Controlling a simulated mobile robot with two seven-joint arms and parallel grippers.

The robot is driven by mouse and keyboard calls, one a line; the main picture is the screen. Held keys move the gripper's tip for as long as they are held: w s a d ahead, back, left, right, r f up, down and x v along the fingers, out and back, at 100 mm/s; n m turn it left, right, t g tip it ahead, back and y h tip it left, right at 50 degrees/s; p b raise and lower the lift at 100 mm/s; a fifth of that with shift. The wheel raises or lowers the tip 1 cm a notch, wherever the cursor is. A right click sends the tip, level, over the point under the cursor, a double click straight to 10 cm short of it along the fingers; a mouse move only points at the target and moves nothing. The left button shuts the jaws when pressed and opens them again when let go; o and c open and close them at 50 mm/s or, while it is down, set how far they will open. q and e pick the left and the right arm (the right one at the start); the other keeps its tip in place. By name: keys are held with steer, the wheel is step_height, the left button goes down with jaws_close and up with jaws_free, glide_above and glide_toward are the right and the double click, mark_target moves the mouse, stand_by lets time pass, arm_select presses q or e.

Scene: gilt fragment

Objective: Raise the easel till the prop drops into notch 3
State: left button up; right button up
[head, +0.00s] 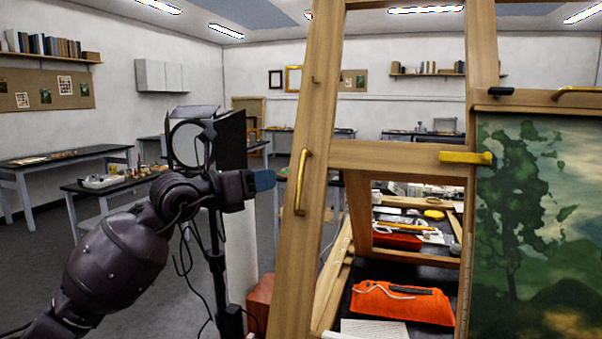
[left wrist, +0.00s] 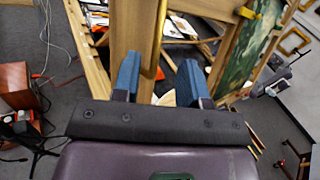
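The wooden easel frame (head: 400,157) stands tilted in the head view and carries a green landscape painting (head: 520,220) at right. A brass handle (head: 301,182) is on its left post. My left gripper (head: 265,181) is just left of that post, its blue fingertips pointing toward the handle, with a small gap. In the left wrist view the two blue fingers of the left gripper (left wrist: 160,80) are spread apart. The brass handle (left wrist: 160,35) and post lie ahead between them, not gripped. I cannot make out the prop or notches. My right gripper is not in view.
Below the frame, an orange pouch (head: 402,302) and papers (head: 374,330) lie on a dark surface. A round lamp on a black stand (head: 188,143) is close behind my left arm. A red-brown box (head: 261,300) is left of the easel. Open floor lies at left.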

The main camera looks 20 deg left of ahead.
mark_target(299, 173)
arm_select(q)
steer(key=p+x, duration=0.1)
steer(key=x, duration=0.6)
steer(key=p+x, duration=0.1)
steer(key=x, duration=0.2)
steer(key=shift+w+d+f+p, duration=0.25)
steer(key=shift+w+p, duration=0.05)
steer(key=shift+p, duration=0.05)
jaws_close()
